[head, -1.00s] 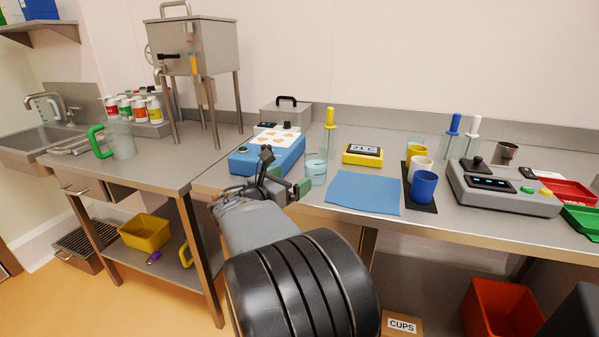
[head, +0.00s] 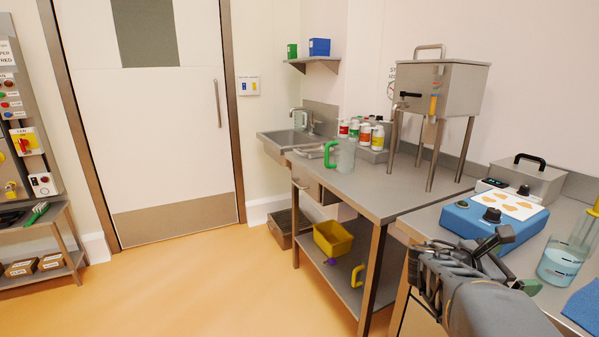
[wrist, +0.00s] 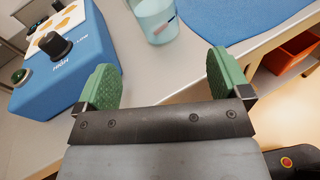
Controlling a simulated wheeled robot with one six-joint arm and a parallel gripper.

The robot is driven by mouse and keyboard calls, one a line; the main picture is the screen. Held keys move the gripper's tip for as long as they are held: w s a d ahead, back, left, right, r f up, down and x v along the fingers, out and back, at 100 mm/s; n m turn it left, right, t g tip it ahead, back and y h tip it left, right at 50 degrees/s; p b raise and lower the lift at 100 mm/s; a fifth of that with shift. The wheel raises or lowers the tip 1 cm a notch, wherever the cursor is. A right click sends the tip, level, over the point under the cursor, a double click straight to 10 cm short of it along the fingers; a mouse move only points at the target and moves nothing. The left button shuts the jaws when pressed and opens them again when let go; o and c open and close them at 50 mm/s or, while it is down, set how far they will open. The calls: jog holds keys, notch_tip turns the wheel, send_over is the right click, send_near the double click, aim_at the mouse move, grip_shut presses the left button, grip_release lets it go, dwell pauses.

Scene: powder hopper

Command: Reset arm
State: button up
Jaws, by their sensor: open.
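My gripper (wrist: 162,80) is open and empty, its two green pads wide apart in the wrist view. In the head view my gripper (head: 515,262) shows at the lower right, partly hidden by its own wrist, over the front edge of the right bench. The blue device (head: 492,216) with a black knob lies just beyond it; it also shows at the upper left in the wrist view (wrist: 60,75). A beaker of pale blue liquid (head: 560,262) stands to its right; in the wrist view the beaker (wrist: 156,20) is ahead of the pads, apart from them.
A steel hopper (head: 438,90) stands on the left bench (head: 385,195), with a green-handled jug (head: 345,155) near it. A yellow bin (head: 333,238) is on the shelf below. The floor (head: 200,290) before the door (head: 150,120) is clear. A blue mat (wrist: 245,20) lies right of the beaker.

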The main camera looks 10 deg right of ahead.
jog(key=a+r+m+t+y+p, duration=0.2)
jog(key=a+m+y+p, duration=0.5)
jog(key=a, duration=0.8)
jog(key=s+a+r+m+t+y+p, duration=0.1)
jog(key=a+r+m+t+y+p, duration=0.2)
jog(key=a+r+m+y+p, duration=0.2)
jog(key=a+m+y+p, duration=0.3)
jog(key=a+y+p, duration=0.1)
jog(key=a+p, duration=0.3)
jog(key=shift+s+a, duration=0.2)
jog(key=shift+a, duration=1.2)
jog(key=shift+a+r+m+y, duration=0.15)
jog(key=shift+a+m+y, duration=0.15)
jog(key=shift+a+y, duration=0.15)
jog(key=shift+c, duration=0.3)
